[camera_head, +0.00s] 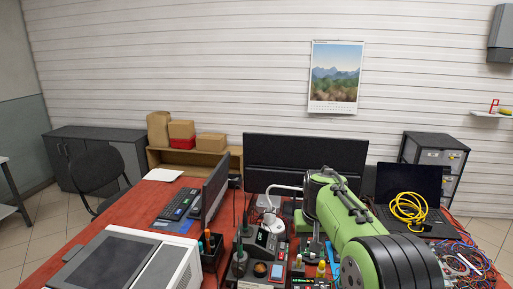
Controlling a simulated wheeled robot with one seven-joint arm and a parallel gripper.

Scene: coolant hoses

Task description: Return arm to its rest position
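My green and black arm (350,222) reaches from the lower right over the red desk (150,199). Its far end stands in front of a dark monitor panel. My gripper does not show; the arm's own links may hide it. I cannot tell whether it holds anything.
Close around my arm are a soldering station (262,243), a white curved-neck object (271,203) and an open laptop (410,184) with a yellow coil (408,208). Tangled wires (466,262) lie at right. A monitor (215,188) and grey-white machine (128,262) stand left.

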